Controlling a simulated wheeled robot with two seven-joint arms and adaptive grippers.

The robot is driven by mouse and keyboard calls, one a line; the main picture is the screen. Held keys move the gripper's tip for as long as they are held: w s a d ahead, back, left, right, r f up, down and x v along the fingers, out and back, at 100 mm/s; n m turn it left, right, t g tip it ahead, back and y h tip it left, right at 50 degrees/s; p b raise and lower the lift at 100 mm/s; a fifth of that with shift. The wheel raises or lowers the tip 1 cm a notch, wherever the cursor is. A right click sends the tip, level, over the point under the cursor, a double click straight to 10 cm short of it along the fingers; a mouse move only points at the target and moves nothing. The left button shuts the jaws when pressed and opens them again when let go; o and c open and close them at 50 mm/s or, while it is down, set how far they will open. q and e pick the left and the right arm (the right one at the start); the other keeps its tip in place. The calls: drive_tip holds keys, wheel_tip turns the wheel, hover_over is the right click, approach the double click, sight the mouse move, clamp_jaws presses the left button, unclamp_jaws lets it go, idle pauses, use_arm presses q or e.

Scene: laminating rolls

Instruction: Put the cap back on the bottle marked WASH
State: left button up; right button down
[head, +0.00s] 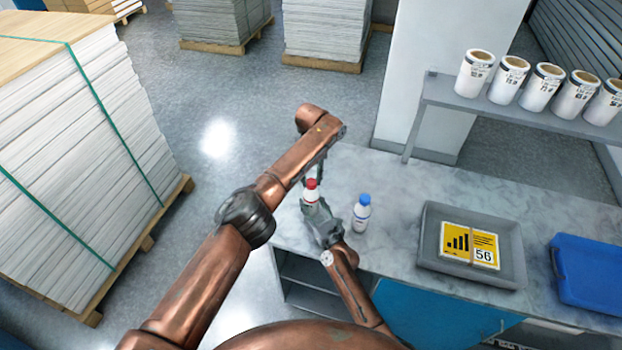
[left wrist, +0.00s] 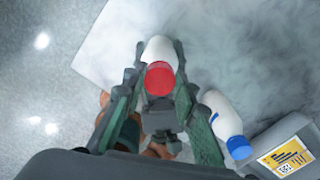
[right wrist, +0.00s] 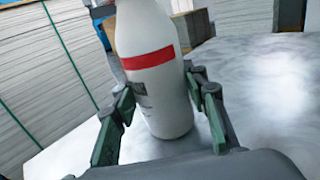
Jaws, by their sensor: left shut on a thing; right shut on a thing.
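A white bottle with a red band (right wrist: 150,60) stands upright on the worktop, between the fingers of my right gripper (right wrist: 162,95), shut on its body. Its mark is not readable. A red cap (head: 311,184) is at its top; it also shows from above in the left wrist view (left wrist: 159,79). My left gripper (left wrist: 158,92) is shut on the red cap. Whether the cap is fully seated cannot be told, as the bottle's top is outside the right wrist view. A second white bottle with a blue cap (head: 361,212) stands just right of my right gripper.
A grey tray (head: 428,248) with a yellow card marked 56 (head: 470,245) lies to the right on the worktop. A blue bin (head: 590,270) is beyond it. A shelf (head: 520,112) with several white rolls is at the back. The worktop's left edge is close to the bottle.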

use_arm(q)
drive_tip(key=m, duration=0.5)
drive_tip(key=shift+r+m, duration=0.1)
drive_tip(key=shift+m, duration=0.3)
drive_tip(key=shift+d+m, duration=0.1)
drive_tip(key=shift+m, duration=1)
use_arm(e)
drive_tip(key=shift+a, duration=0.1)
use_arm(q)
drive_tip(key=o, duration=0.7)
drive_tip(key=shift+o, duration=0.2)
drive_tip(key=shift+r, duration=2.15)
drive_tip(key=shift+o, duration=0.7)
drive_tip(key=o, duration=0.4)
